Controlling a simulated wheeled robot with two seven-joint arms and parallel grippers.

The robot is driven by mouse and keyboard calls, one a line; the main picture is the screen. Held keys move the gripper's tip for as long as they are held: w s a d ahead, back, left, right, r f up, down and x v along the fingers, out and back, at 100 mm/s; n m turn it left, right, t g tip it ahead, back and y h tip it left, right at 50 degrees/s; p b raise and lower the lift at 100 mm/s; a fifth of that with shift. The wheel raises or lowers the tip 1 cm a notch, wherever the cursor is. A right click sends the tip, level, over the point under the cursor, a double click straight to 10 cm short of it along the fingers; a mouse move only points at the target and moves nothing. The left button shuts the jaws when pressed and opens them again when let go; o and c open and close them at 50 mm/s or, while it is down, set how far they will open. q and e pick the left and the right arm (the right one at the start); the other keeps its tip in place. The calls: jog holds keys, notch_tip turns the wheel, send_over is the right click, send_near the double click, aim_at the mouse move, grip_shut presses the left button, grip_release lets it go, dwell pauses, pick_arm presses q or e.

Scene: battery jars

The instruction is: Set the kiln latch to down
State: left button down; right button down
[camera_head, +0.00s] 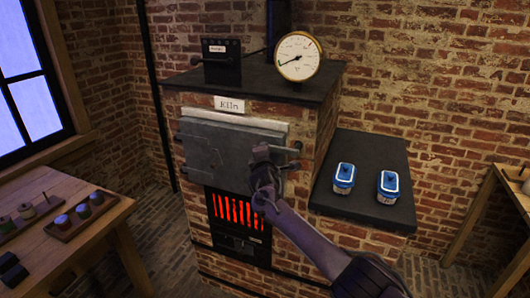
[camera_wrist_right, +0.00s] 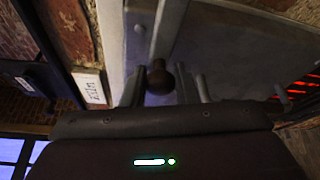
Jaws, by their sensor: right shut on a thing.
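The kiln (camera_head: 180,175) is a brick block with a grey metal door (camera_head: 208,152) and a "Kiln" sign (camera_head: 229,104). My right gripper (camera_head: 262,155) is at the right part of the door and hides part of the latch in the head view. In the right wrist view, the latch's dark round knob (camera_wrist_right: 160,78) sits between the two fingers of my right gripper (camera_wrist_right: 163,92), which is shut on it. The latch's grey bar (camera_wrist_right: 168,30) runs from the knob across the door, roughly sideways on the kiln. My left gripper is not in view.
A pressure gauge (camera_head: 298,56) and a dark box with a lever (camera_head: 221,61) stand on the kiln top. Two blue-lidded jars (camera_head: 344,178) (camera_head: 388,187) stand on the dark side shelf (camera_head: 350,216). A red glowing grate (camera_head: 238,210) is below the door. A wooden table (camera_head: 75,240) is at left.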

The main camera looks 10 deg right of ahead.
jog(key=shift+f, duration=0.1)
jog(key=c, duration=1.1)
grip_release()
jog(key=shift+c, duration=0.2)
jog(key=shift+s, duration=0.15)
jog(key=v, duration=0.7)
jog(key=shift+s+b, duration=0.25)
jog(key=shift+b, duration=0.05)
jog(key=shift+a, duration=0.15)
